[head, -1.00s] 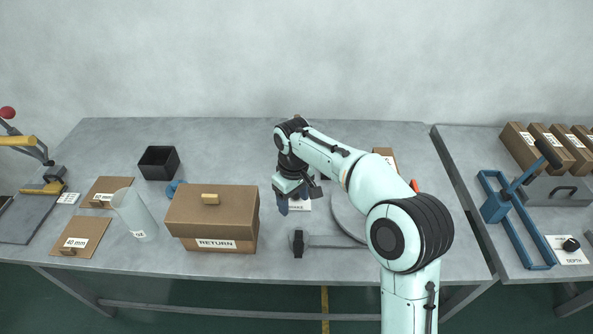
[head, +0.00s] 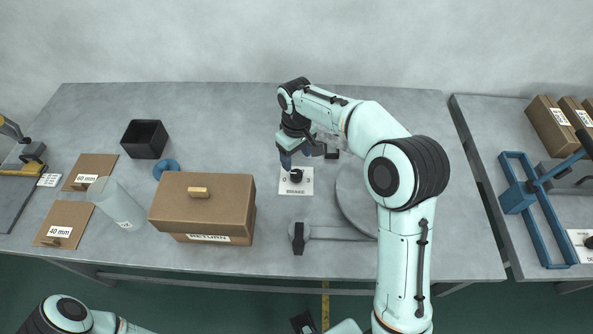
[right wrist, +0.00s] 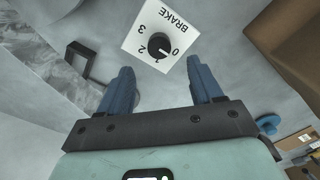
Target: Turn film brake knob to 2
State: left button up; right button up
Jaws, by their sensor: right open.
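The black film brake knob (head: 296,176) sits on a white card (head: 296,189) on the table. The right wrist view shows the knob (right wrist: 159,45) and the card (right wrist: 152,19), marked BRAKE with 0, 1, 2 and 3 around the knob. I cannot tell surely which number the knob points to. My right gripper (head: 297,160) is just behind the knob in the head view, above the table. In the right wrist view its two blue fingers (right wrist: 159,66) are spread wide and empty, with the knob beyond and between their tips. My left gripper does not show clearly.
A brown RETURN box (head: 203,207) stands left of the card. A grey round plate (head: 355,195) lies to the right, partly behind my arm. A black-handled lever (head: 298,238) is in front. A black open bin (head: 144,139) is at the back left.

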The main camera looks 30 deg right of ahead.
aim_at(296, 173)
notch_tip(296, 173, down, 8)
jog(key=shift+f, duration=0.1)
jog(key=shift+c, duration=0.3)
jog(key=shift+w, duration=0.1)
jog(key=c, duration=1)
